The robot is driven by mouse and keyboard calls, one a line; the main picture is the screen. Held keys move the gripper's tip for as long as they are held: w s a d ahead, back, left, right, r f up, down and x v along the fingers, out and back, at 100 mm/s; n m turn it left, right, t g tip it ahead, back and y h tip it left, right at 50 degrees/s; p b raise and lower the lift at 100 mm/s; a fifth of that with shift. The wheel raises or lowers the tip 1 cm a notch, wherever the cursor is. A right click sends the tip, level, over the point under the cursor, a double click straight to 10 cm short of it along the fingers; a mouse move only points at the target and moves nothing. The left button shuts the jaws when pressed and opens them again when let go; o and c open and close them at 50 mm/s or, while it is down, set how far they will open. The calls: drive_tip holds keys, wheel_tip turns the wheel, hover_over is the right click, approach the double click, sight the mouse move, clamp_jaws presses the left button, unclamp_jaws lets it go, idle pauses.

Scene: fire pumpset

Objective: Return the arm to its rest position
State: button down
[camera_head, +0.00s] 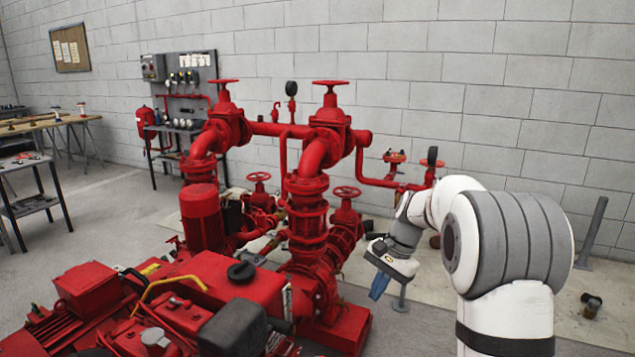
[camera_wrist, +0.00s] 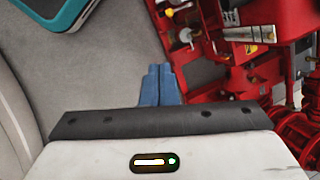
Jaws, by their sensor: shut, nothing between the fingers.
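My arm shows at the right of the head view, white and grey, bent at a large joint. Its forearm reaches back and down to my gripper (camera_head: 379,285), whose blue fingers point downward, to the right of the red pumpset (camera_head: 308,228). In the wrist view the blue fingers of my gripper (camera_wrist: 161,85) lie side by side, shut with nothing between them. Grey floor shows beyond them. The fingers touch nothing that I can see.
Red pump parts (camera_wrist: 272,30) fill the right side of the wrist view. A grey post (camera_head: 591,233) stands right of my arm. A block wall (camera_head: 450,60) runs behind. A workbench (camera_head: 45,125) stands far left. Open floor (camera_head: 110,215) lies left of the pumpset.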

drive_tip(key=s+r+n+t+h+p, duration=0.1)
drive_tip(key=s+r+n+h+p, duration=0.1)
drive_tip(key=s, duration=1.2)
drive_tip(key=s+d+r+n+t+h+p, duration=0.1)
drive_tip(key=s+r+n+p, duration=0.3)
drive_tip(key=s, duration=1)
drive_tip(key=shift+s+d+r+n+t+h, duration=0.15)
drive_tip(key=shift+s+r+n+t+h, duration=0.35)
drive_tip(key=shift+r+n, duration=0.8)
drive_tip(key=c, duration=2.2)
unclamp_jaws()
drive_tip(key=shift+w+r, duration=0.1)
drive_tip(key=shift+r, duration=0.05)
